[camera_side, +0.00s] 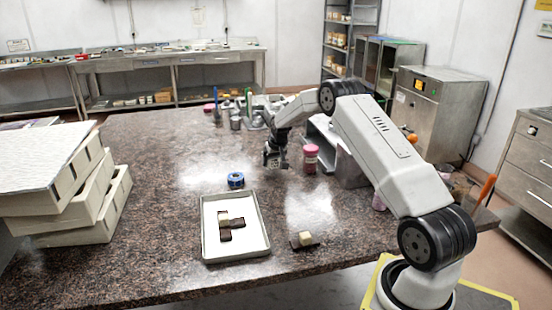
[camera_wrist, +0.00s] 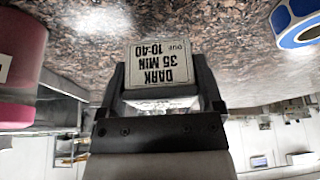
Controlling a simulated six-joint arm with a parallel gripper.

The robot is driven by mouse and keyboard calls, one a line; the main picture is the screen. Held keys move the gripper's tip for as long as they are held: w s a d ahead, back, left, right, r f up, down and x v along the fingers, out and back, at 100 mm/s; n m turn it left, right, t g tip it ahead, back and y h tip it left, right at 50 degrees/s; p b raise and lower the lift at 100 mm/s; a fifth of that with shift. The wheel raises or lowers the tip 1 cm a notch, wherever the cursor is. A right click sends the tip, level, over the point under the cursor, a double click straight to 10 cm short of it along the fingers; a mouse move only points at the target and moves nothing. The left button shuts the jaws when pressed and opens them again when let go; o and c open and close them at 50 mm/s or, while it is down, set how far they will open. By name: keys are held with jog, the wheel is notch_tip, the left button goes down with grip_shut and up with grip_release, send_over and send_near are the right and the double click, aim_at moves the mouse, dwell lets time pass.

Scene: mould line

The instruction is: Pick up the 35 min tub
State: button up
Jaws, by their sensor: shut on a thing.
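The 35 min tub (camera_wrist: 160,64) is in the middle of the wrist view, with its label "DARK 35 MIN OUT 10:40" upside down. My gripper (camera_wrist: 160,84) is shut on it, one dark finger on each side. In the side view my gripper (camera_side: 275,158) is low over the far middle of the stone table, and the tub is small and mostly hidden there. I cannot tell whether the tub touches the table.
A pink jar (camera_side: 311,160) stands just right of my gripper. A blue tape roll (camera_side: 236,180) lies nearer the camera. A tray (camera_side: 205,240) holds brown and pale pieces; another piece (camera_side: 304,240) lies beside it. Stacked white boxes (camera_side: 75,220) stand at left.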

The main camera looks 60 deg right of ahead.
jog(key=s+a+r, duration=0.7)
jog(key=s+r, duration=0.3)
jog(key=s, duration=0.2)
jog(key=shift+a, duration=0.15)
dwell(0.3)
dwell(0.5)
